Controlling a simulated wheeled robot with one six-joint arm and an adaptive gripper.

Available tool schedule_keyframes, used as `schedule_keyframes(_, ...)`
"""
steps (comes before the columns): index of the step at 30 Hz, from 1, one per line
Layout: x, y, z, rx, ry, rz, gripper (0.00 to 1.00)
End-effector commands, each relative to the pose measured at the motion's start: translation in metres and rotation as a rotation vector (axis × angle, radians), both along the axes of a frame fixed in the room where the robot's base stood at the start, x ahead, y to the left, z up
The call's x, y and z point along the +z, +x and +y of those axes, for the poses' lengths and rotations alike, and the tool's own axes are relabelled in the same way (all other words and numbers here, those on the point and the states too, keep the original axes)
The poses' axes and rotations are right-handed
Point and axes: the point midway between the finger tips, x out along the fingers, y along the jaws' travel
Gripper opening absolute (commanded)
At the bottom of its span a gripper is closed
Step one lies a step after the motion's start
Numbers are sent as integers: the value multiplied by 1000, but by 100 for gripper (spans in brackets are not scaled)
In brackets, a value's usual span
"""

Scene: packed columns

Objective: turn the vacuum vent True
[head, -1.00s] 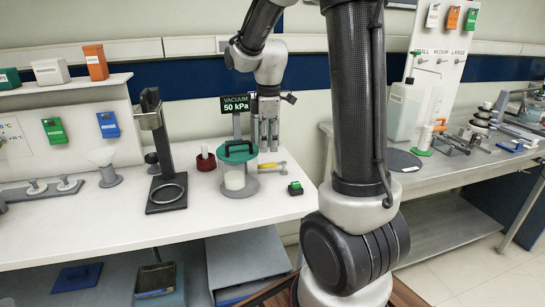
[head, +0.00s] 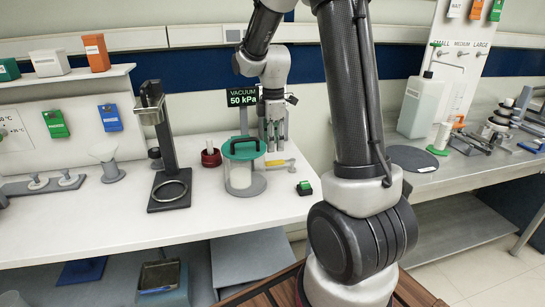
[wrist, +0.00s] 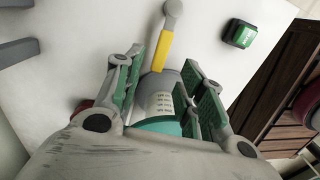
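The vacuum chamber (head: 239,173) is a clear jar with a green lid and handle, on a round grey base. A yellow lever (head: 276,162) with a grey end lies to its right; I take it as the vent. In the wrist view the yellow lever (wrist: 160,51) points up from the chamber's grey side, above a printed label. My gripper (head: 273,148) hangs fingers-down just behind and above the lever. In the wrist view my gripper (wrist: 161,62) is open, its green-padded fingers either side of the lever's line, with nothing visibly held. A sign (head: 242,96) reads "VACUUM 50 kPa".
A small green-topped block (head: 304,188) sits right of the lever. A red pot (head: 211,157) and a black stand (head: 168,165) are left of the chamber. My arm hides part of the bench's right end. The bench front is clear.

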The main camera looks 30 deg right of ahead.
Motion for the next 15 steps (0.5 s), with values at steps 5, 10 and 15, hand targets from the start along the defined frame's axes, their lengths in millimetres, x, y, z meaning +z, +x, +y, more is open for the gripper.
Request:
schedule_keyframes(5, -32, -1, 0, 0, 0, 3, 39)
schedule_keyframes(10, -54, 0, 0, 0, 0, 1, 39)
schedule_keyframes(15, -63, 0, 0, 0, 0, 0, 39)
